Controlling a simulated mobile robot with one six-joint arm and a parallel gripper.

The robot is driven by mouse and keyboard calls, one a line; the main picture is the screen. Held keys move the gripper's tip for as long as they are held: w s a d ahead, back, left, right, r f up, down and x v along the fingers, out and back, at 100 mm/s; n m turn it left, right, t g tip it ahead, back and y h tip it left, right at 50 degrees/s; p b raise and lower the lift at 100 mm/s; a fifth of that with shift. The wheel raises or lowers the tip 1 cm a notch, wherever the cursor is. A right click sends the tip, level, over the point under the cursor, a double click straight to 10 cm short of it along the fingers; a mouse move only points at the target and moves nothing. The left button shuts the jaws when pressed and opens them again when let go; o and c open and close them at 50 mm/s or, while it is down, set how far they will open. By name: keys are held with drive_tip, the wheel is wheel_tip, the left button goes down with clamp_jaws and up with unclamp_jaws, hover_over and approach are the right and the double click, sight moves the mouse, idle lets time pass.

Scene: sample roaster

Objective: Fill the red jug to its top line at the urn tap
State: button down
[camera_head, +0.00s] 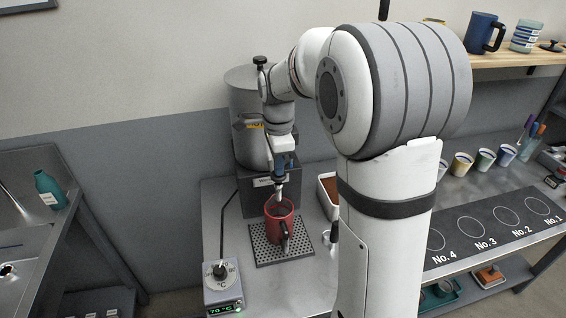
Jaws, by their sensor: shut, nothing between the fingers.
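The red jug (270,233) stands upright on the perforated drip tray (262,254), its dark handle toward the front right. Its inside looks dark; I cannot make out a liquid level or the top line. The grey urn (243,115) stands behind it on a dark base. My gripper (279,184) points down in front of the urn, just above the jug's rim. It is shut with nothing in it. The urn's tap is close by or behind my gripper, and I cannot tell whether they touch.
A control box (223,287) with a dial and a green display reading 70 °C sits at the front left. A white bin (328,195) with brown contents stands right of the jug. Several cups (484,160) line the counter's back right. My arm hides the middle.

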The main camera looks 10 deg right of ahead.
wheel_tip(320, 180, down, 2)
drive_tip(key=shift+f+b, duration=0.15)
drive_tip(key=shift+b, duration=0.6)
drive_tip(key=shift+s, duration=0.1)
drive_tip(key=shift+f, duration=0.1)
idle(6.9)
